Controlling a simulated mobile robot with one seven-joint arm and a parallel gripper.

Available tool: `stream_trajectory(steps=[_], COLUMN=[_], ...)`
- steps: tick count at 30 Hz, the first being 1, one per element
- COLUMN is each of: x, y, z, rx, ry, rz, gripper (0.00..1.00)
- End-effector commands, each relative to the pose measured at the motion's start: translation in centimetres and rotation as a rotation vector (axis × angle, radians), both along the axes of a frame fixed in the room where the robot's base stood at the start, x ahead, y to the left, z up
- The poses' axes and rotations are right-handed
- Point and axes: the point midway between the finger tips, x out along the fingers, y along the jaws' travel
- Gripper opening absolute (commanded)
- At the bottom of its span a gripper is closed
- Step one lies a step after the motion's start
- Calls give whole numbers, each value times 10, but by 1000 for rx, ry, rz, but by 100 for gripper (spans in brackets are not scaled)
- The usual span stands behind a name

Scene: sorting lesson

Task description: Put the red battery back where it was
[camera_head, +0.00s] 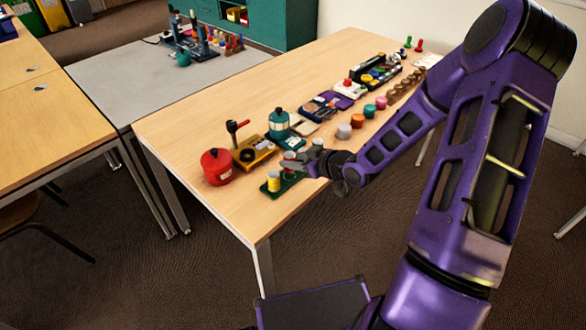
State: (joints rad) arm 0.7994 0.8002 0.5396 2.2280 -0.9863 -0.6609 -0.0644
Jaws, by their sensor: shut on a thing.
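My gripper (302,165) reaches in from the right over a small dark green tray (290,184) near the front edge of the wooden table (230,213). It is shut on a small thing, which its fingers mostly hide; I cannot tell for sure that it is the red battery. A small red and white cylinder (289,156) shows just beside the fingers, at the back of the tray. A yellow cylinder (273,181) with a pale top stands upright at the tray's left end. The slots under my gripper are hidden.
Coloured jars (357,120) and boxes run back along the table. The table's left front is clear.

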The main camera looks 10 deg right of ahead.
Motion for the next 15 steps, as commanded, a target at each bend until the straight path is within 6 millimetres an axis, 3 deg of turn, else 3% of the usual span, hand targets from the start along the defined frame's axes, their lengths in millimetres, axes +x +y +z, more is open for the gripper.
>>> stream_trajectory(steps=[4,15], x=[0,0], y=[1,0], z=[-24,-28], rx=[2,0], ry=[1,0], rz=[1,1], gripper=[0,0])
